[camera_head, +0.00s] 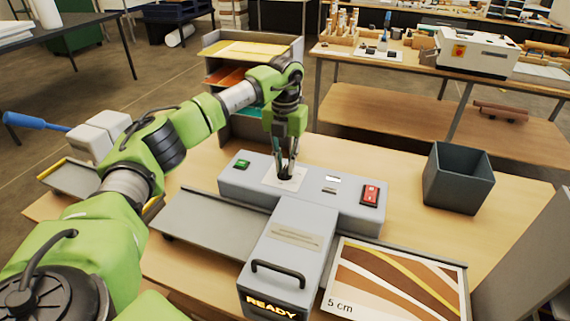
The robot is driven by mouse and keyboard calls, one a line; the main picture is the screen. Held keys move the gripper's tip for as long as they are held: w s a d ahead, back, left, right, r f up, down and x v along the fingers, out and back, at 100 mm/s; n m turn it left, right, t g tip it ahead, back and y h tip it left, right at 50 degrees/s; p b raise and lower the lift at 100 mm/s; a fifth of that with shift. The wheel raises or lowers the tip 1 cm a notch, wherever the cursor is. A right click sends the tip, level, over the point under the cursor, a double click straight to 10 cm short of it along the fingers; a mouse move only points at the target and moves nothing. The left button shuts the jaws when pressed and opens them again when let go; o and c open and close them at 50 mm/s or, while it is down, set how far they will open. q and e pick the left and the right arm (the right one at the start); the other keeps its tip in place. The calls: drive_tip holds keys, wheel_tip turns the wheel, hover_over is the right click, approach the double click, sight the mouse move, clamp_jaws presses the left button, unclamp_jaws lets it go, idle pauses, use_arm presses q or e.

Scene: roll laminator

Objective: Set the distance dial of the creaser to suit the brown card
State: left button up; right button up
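The creaser (300,225) is a grey T-shaped machine on the wooden table, with a lit READY sign (270,306) at its front. A pale square plate (297,184) lies on its top bar, where a dial would be hidden by my gripper. My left gripper (286,176) points straight down over this plate, its fingertips at or just above it. The fingers are close together; I cannot tell whether they hold a dial. A sample sheet (395,283) with brown, white and yellow bands and "5 cm" printed on it lies at front right. My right gripper is not in view.
The creaser top has a green switch (242,164) and a red switch (370,195). A dark open bin (458,178) stands at right. A sheet rack (250,50) stands behind my arm. A grey tray (215,226) adjoins the creaser's left side.

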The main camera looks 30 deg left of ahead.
sight(285, 168)
use_arm(q)
drive_tip(key=shift+o, duration=0.2)
wheel_tip(285, 168, up, 12)
idle(0.6)
drive_tip(key=shift+s+f, duration=0.1)
drive_tip(key=shift+f, duration=0.05)
idle(0.4)
